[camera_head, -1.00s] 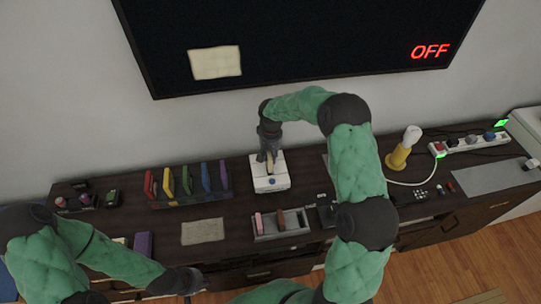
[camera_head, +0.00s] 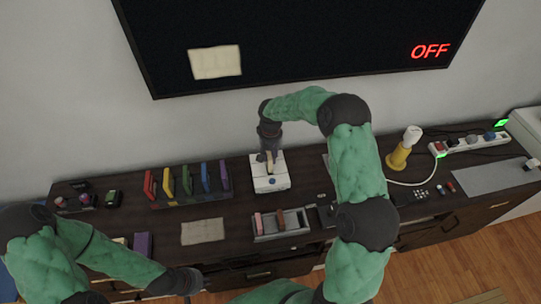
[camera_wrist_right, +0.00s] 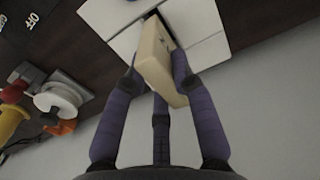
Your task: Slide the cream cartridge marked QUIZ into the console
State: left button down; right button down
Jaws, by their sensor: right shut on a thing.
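The white console (camera_head: 270,183) stands on the dark cabinet below the screen, and it also shows in the right wrist view (camera_wrist_right: 205,22). My right gripper (camera_head: 268,156) is above it, pointing down. In the right wrist view my right gripper (camera_wrist_right: 155,82) is shut on the cream cartridge (camera_wrist_right: 157,62). The cartridge's far end meets the dark slot in the console's top; how deep it sits I cannot tell. The cartridge also shows in the head view (camera_head: 270,166). Its marking is not readable. My left gripper (camera_head: 190,280) is low at the cabinet's front edge, away from the console; its fingers are unclear.
A rack (camera_head: 190,197) of several coloured cartridges stands left of the console. A grey tray (camera_head: 295,231) with pink and brown cartridges is in front. A paper note (camera_head: 202,231) lies front left. A yellow-and-white object (camera_head: 400,152) and power strip (camera_head: 475,143) are at right.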

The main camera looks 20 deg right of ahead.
aim_at(271, 163)
jog(key=shift+f+b, duration=1.6)
jog(key=shift+f, duration=0.9)
jog(key=c, duration=0.9)
grip_release()
jog(key=shift+c, duration=0.2)
jog(key=shift+r, duration=0.1)
notch_tip(271, 163, up, 12)
jog(key=shift+f, duration=0.1)
